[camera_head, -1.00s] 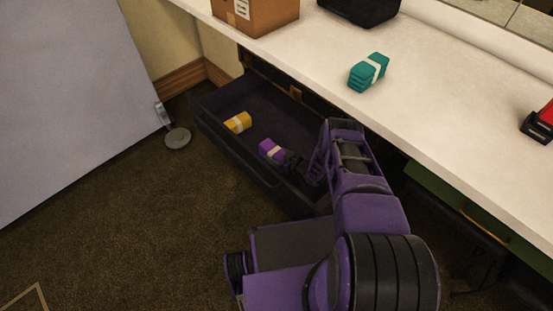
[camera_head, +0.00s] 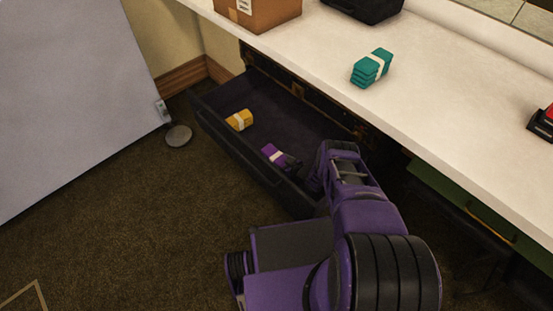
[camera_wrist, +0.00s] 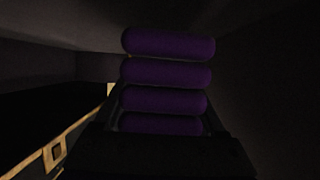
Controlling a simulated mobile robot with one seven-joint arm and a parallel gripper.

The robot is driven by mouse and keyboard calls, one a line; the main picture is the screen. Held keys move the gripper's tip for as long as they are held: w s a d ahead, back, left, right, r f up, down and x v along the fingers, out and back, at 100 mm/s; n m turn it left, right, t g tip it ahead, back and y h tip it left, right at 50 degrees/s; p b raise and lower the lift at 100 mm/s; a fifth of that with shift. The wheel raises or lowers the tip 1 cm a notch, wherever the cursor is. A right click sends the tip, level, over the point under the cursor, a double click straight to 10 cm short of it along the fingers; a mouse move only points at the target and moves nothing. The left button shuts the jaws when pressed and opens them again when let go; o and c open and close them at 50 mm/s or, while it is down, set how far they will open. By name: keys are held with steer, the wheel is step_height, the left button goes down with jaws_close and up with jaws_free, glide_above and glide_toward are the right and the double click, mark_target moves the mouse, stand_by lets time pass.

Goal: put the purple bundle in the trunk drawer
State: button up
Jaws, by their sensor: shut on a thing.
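The purple bundle (camera_head: 273,153) with a pale band is in the open trunk drawer (camera_head: 262,178), near its front wall. My gripper (camera_head: 288,161) is shut on it, reaching in from the right. In the wrist view the stacked purple rolls of the bundle (camera_wrist: 168,72) fill the middle, held at the dark gripper, with dark drawer walls around. I cannot tell whether the bundle touches the drawer floor. A yellow bundle (camera_head: 240,120) with a white band lies in the drawer further left.
The white counter (camera_head: 450,120) overhangs the drawer. On it are a teal bundle (camera_head: 371,69), a cardboard box (camera_head: 262,14), a black case (camera_head: 365,8) and a red-and-black object (camera_head: 544,122). A grey panel (camera_head: 70,90) stands at the left. Carpet lies open in front.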

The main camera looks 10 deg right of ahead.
steer(key=o, duration=1.6)
steer(key=shift+f, duration=0.15)
steer(key=shift+c, duration=0.2)
steer(key=shift+r, duration=0.45)
steer(key=p+v, duration=0.2)
steer(key=v, duration=0.4)
steer(key=shift+s+d+r, duration=0.1)
steer(key=shift+d+r, duration=0.05)
steer(key=shift+r, duration=0.15)
steer(key=shift+s+d+r, duration=0.15)
steer(key=shift+s+d, duration=0.15)
steer(key=shift+s, duration=0.2)
steer(key=shift+w, duration=0.1)
